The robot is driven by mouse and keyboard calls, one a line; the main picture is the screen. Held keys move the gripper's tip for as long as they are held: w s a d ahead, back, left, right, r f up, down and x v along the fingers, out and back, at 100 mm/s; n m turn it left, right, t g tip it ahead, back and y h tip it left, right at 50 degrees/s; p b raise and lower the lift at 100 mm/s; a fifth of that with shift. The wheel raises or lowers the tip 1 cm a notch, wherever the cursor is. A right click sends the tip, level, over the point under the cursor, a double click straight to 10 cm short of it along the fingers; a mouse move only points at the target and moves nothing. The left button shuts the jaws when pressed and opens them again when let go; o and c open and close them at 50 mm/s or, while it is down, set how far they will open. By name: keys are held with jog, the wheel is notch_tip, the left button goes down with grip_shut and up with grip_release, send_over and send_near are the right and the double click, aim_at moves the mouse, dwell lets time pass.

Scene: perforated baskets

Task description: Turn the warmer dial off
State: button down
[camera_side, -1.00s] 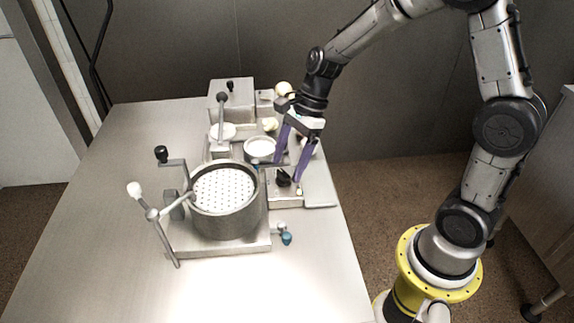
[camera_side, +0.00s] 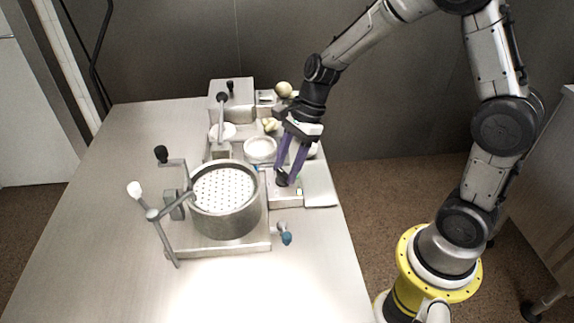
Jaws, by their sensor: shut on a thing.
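The warmer dial is a small black knob (camera_side: 282,180) on top of a low metal box, the warmer (camera_side: 287,202), right of the perforated basket. My gripper (camera_side: 287,181) points down from above with its two purple fingers. The fingers are shut on the black dial, one to each side of it. The fingertips hide part of the dial, so its pointing direction cannot be told. A small light patch shows on the box top just right of the fingers.
A round pot with a perforated white basket (camera_side: 224,189) stands left of the warmer, with a white-knobbed lever (camera_side: 135,189) and a black-knobbed crank (camera_side: 161,153). A blue-handled valve (camera_side: 286,238) sticks out in front. A white bowl (camera_side: 260,149) stands behind. The table's left side is clear.

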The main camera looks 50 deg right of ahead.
jog(key=n, duration=0.2)
jog(key=n+g, duration=0.1)
jog(key=n, duration=0.1)
jog(key=n+g, duration=0.1)
jog(key=shift+w+n, duration=0.3)
jog(key=shift+n, duration=0.1)
jog(key=n, duration=0.2)
jog(key=n+g, duration=0.1)
jog(key=n, duration=0.1)
jog(key=n+g+h, duration=0.1)
jog(key=n, duration=0.1)
jog(key=shift+w+a, duration=0.1)
jog(key=shift+w, duration=0.15)
jog(key=n, duration=0.2)
jog(key=n+g+h, duration=0.1)
jog(key=n, duration=0.1)
jog(key=n+h, duration=0.1)
jog(key=n, duration=0.1)
jog(key=shift+w+a+r+n, duration=0.1)
jog(key=shift+a+n, duration=0.2)
jog(key=n+h, duration=0.1)
jog(key=n, duration=0.1)
jog(key=n+h, duration=0.1)
jog(key=n, duration=0.2)
jog(key=shift+a+h, duration=0.2)
jog(key=shift+h, duration=0.1)
jog(key=shift+n, duration=0.4)
jog(key=shift+c, duration=1.6)
grip_release()
